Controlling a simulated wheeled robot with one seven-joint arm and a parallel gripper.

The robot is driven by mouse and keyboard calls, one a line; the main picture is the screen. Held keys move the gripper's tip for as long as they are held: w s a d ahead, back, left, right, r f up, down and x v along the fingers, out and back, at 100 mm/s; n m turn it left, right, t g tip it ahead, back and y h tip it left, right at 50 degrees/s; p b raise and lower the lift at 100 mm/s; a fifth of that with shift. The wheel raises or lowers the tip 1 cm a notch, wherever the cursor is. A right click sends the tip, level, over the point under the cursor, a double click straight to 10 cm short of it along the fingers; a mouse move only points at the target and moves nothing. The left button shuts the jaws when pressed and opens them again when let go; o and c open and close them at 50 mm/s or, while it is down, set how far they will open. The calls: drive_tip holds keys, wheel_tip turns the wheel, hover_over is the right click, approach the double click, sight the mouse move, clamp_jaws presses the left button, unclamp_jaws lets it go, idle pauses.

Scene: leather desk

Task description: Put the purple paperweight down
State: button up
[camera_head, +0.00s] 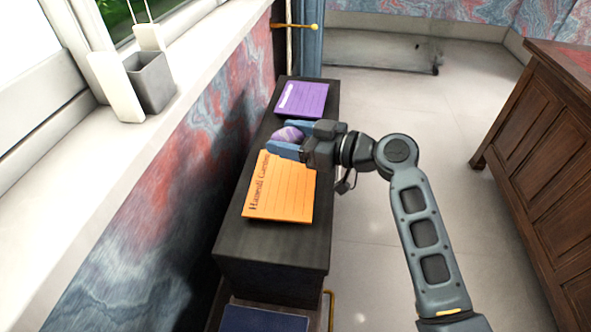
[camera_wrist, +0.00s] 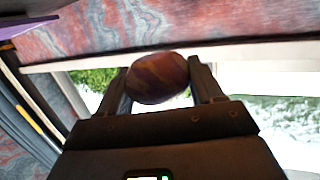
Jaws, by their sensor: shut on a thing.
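The purple paperweight (camera_head: 287,134) is a rounded, marbled stone. It is between the two fingers of my gripper (camera_head: 286,137), which is shut on it. In the head view it appears over the dark shelf top, between the purple card and the orange card. The wrist view shows the paperweight (camera_wrist: 157,78) squeezed between both fingertips of my gripper (camera_wrist: 160,85), looking darker and brownish there. I cannot tell whether its underside touches the shelf top.
The dark narrow cabinet (camera_head: 262,236) stands against the marbled wall. An orange card (camera_head: 283,200) lies at its near part and a purple card (camera_head: 302,100) at its far end. A grey cup (camera_head: 150,82) stands on the window sill. A wooden desk (camera_head: 545,150) is at right.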

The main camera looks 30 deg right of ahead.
sight(297, 182)
drive_tip(key=s+f, duration=0.1)
drive_tip(key=s, duration=0.1)
drive_tip(key=s+f, duration=0.1)
drive_tip(key=shift+s+f, duration=0.15)
drive_tip(key=shift+s, duration=0.2)
drive_tip(key=shift+f, duration=1.95)
drive_tip(key=shift+f+b, duration=0.2)
drive_tip(key=shift+b, duration=0.15)
drive_tip(key=o, duration=1.2)
drive_tip(key=shift+r, duration=0.1)
drive_tip(key=shift+r, duration=0.15)
drive_tip(key=v, duration=1.2)
drive_tip(key=shift+a, duration=0.1)
